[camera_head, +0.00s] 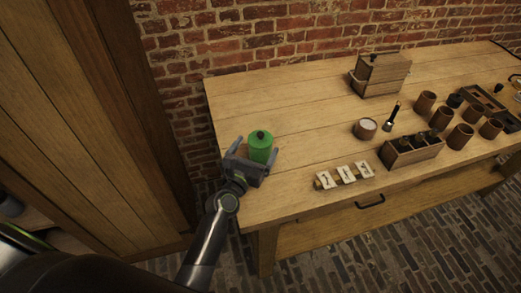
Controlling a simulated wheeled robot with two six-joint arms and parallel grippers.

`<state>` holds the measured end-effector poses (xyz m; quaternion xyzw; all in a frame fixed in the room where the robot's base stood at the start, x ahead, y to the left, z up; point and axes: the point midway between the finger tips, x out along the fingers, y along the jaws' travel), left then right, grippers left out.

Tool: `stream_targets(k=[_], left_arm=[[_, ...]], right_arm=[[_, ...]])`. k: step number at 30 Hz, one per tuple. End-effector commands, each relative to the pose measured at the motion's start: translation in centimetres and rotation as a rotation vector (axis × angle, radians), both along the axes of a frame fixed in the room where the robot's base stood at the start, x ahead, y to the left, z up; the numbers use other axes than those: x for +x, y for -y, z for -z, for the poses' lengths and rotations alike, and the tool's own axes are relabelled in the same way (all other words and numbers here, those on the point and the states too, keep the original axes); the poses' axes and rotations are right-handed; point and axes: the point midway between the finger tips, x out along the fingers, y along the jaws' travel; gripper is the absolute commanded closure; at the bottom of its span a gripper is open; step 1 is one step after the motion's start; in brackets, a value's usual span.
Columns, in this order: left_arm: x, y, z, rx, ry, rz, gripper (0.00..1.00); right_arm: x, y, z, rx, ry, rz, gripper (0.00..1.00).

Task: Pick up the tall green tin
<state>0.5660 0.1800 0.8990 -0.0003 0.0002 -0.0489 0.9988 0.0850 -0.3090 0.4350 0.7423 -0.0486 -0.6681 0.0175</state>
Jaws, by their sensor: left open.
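The tall green tin (261,147) stands upright on the wooden table near its left front corner. It has a dark knob on its lid. My left gripper (254,151) is open, with one finger on each side of the tin's lower part. The tin's base is hidden behind the gripper's palm. I cannot tell whether the fingers touch the tin. My right gripper is not in view.
The wooden table (300,113) is bare behind the tin. White cards (345,174) lie to the right near the front edge. A small round pot (365,129), a wooden crate (412,150), several brown cups and a wooden box (381,75) stand further right.

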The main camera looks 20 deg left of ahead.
Motion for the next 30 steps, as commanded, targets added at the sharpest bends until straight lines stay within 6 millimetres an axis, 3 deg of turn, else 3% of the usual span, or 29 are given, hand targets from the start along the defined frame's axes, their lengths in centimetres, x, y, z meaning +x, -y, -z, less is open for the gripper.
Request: stream_targets(k=[5,15,24,30], left_arm=[[1.0,0.1,0.0,0.002,0.001,0.0,0.1],[5.1,0.6,0.1,0.002,0.0,0.001,0.1],[5.5,0.6,0.2,0.001,0.0,0.0,0.1],[5.5,0.6,0.2,0.001,0.0,0.0,0.34]], right_arm=[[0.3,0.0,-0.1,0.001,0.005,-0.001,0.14],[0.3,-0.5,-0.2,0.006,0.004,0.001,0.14],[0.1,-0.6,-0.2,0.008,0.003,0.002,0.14],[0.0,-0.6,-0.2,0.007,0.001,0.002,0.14]])
